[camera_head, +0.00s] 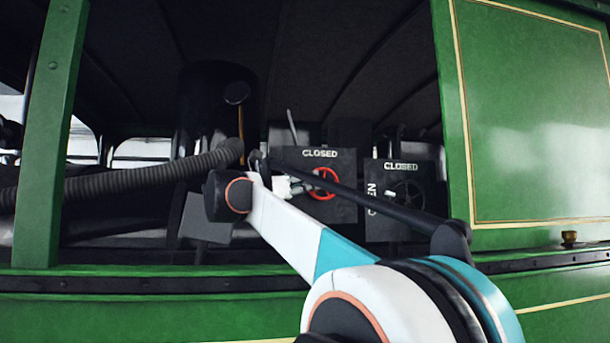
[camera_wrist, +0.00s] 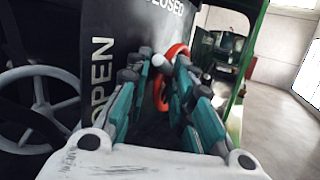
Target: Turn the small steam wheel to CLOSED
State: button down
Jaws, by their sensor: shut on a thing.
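A red wheel (camera_head: 336,183) with a spoked centre sits on a dark panel (camera_head: 345,210) marked CLOSED at its top. In the wrist view the red rim (camera_wrist: 175,50) runs between my fingers, beside a plate lettered OPEN and partly CLOSED. My gripper (camera_wrist: 163,85) has its teal-padded fingers shut on the rim. In the head view my gripper (camera_head: 294,187) reaches the wheel's left side, partly hidden by my arm. A white part (camera_wrist: 158,61) shows by the rim; I cannot tell whether it is a pointer.
A second, darker spoked wheel (camera_head: 407,193) sits on another CLOSED/OPEN panel to the right; it looks grey in the wrist view (camera_wrist: 38,105). A ribbed hose (camera_head: 120,177) crosses at left. The green post (camera_head: 40,140), panel (camera_head: 535,110) and sill frame the opening.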

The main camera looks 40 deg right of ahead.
aim_at(319, 169)
notch_tip(319, 169, up, 2)
jog(key=m+y+p, duration=0.1)
jog(key=y+p, duration=0.1)
jog(key=p, duration=0.2)
jog(key=shift+s+d+m, duration=0.1)
jog(key=shift+m, duration=0.3)
jog(key=y+p, duration=0.1)
jog(key=p, duration=0.1)
jog(key=r+m+y+p, duration=0.1)
jog(key=y+p, duration=0.1)
jog(key=p, duration=0.1)
jog(key=shift+s+d+r+m+p, duration=0.15)
jog(key=shift+s+d+m+p, duration=0.1)
jog(key=shift+d+m+p, duration=0.15)
jog(key=shift+s+d+r+m+y+p, duration=0.15)
jog(key=shift+m+y+p, duration=0.1)
jog(key=shift+y+p, duration=0.3)
jog(key=shift+s+d+r+m+y+p, duration=0.15)
jog(key=shift+m+y+p, duration=0.15)
jog(key=shift+y, duration=0.35)
jog(key=shift+s+d+m+t+y, duration=0.1)
jog(key=shift+d+m+t+y, duration=0.2)
jog(key=shift+y, duration=0.45)
jog(key=shift+s+d+m+t+y, duration=0.1)
jog(key=shift+d+m+t+y, duration=0.15)
jog(key=shift+y, duration=0.5)
jog(key=c, duration=1.7)
grip_release()
jog(key=shift+s, duration=0.1)
